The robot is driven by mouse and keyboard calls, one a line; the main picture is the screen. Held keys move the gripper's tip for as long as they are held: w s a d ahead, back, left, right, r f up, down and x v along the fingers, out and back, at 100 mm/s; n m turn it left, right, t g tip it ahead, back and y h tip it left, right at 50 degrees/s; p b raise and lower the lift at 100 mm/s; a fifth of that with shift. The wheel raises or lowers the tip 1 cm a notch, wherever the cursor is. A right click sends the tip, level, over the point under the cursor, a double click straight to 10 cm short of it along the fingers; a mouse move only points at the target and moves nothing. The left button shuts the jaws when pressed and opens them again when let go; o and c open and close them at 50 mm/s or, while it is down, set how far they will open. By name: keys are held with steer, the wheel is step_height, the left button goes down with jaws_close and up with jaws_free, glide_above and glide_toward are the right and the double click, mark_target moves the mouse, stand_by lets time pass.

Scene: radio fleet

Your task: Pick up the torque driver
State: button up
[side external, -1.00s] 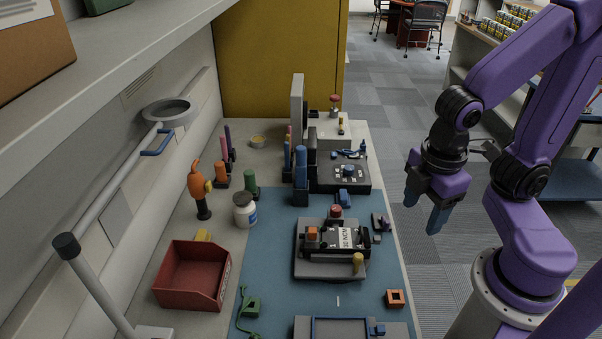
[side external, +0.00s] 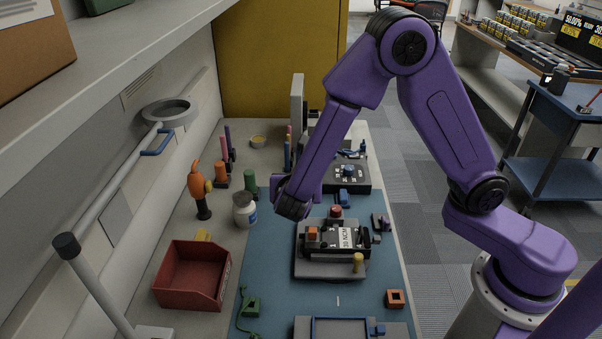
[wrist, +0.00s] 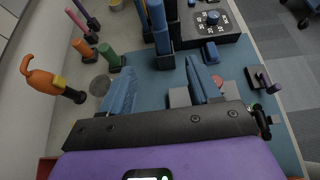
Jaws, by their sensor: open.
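An orange tool with a black lower end (side external: 201,190) stands upright at the left of the bench and looks most like the torque driver, though I cannot be certain. It also shows at the left of the wrist view (wrist: 45,80), outside my fingers. My gripper (wrist: 160,66) is open and empty above the blue mat, with its two blue fingers spread. In the side view my arm hides the fingers. An orange-handled piece (side external: 222,174) and a green one (side external: 250,183) stand upright behind the orange tool.
A white jar (side external: 244,212) stands beside the orange tool. A red bin (side external: 190,275) is in front. A fixture (side external: 336,262) with a labelled black unit sits on the blue mat (side external: 270,275). Tall blue uprights (wrist: 160,30) stand ahead of my fingers. A shelf (side external: 110,60) overhangs the left.

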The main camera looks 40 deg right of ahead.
steer(key=x, duration=1.7)
jaws_close()
